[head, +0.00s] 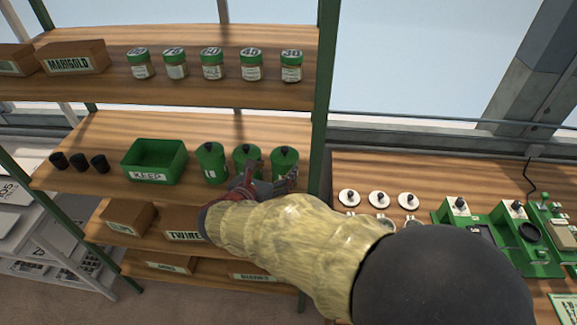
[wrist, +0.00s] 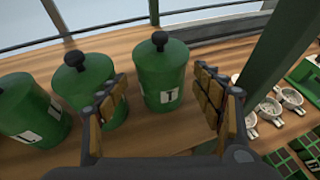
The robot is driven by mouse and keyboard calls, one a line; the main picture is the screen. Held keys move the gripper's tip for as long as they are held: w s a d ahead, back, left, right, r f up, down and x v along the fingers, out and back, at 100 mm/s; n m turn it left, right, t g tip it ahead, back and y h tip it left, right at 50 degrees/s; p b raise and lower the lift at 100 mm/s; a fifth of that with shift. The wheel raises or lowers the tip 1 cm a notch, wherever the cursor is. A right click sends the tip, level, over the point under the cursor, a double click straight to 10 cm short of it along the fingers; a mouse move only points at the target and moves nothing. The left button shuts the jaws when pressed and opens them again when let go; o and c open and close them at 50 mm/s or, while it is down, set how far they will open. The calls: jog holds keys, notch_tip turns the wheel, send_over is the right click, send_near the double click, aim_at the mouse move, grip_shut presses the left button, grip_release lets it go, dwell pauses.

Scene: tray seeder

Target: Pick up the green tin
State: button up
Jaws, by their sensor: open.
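Three green tins with black lid knobs stand upright in a row on the middle shelf: a left tin (head: 211,163), a middle tin (head: 246,155) and a right tin (head: 284,158). In the wrist view the right tin (wrist: 162,78) stands ahead, between the lines of my open fingers. The middle tin (wrist: 85,88) is just outside my left finger, and the left tin (wrist: 28,112) is at the picture's left edge. My gripper (wrist: 166,105) is open and empty. In the head view my gripper (head: 268,182) reaches in front of the middle and right tins, partly hiding their lower parts.
A green bin (head: 155,162) marked KEEP and black cups (head: 79,161) are left of the tins. A green shelf post (head: 320,110) rises close to the right tin. Jars (head: 212,65) line the shelf above. A bench with green devices (head: 480,230) is at right.

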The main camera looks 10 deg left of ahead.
jog(key=b+x, duration=0.1)
jog(key=x, duration=0.2)
jog(key=b+x, duration=0.1)
jog(key=x, duration=0.3)
jog(key=shift+d+f, duration=0.1)
jog(key=shift+f, duration=0.35)
jog(key=shift+r, duration=0.1)
jog(key=shift+s, duration=0.1)
jog(key=shift+c, duration=0.4)
jog(key=c, duration=1.1)
